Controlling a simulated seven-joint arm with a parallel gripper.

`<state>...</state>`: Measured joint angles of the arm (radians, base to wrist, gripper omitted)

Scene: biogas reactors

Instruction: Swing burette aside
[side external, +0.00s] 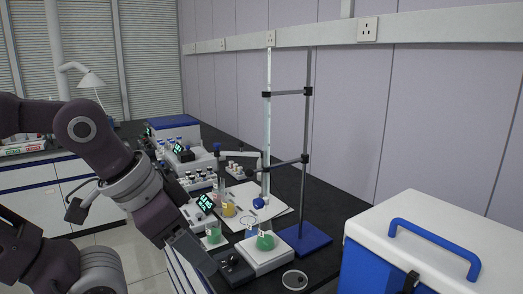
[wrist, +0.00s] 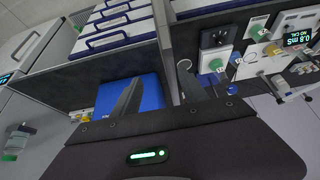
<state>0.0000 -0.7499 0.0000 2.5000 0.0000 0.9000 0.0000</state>
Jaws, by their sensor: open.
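The burette (side external: 268,110) is a tall clear upright tube in the side external view. Two dark clamps (side external: 287,93) hold it beside the grey rod (side external: 306,130) of a stand with a blue base (side external: 303,239). Its blue stopcock (side external: 259,203) is above a white stirrer plate (side external: 268,259) carrying a flask of green liquid (side external: 265,241). My gripper (side external: 207,264) points down, low and left of the stirrer, apart from the burette. In the wrist view my gripper (wrist: 158,88) has its two fingers spread with nothing between them.
A small black box (side external: 233,269) lies close to my gripper. Flasks, vial racks and meters crowd the black bench left of the stand. A white and blue cooler (side external: 430,240) stands at right front. A round dish (side external: 295,280) lies near the front edge.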

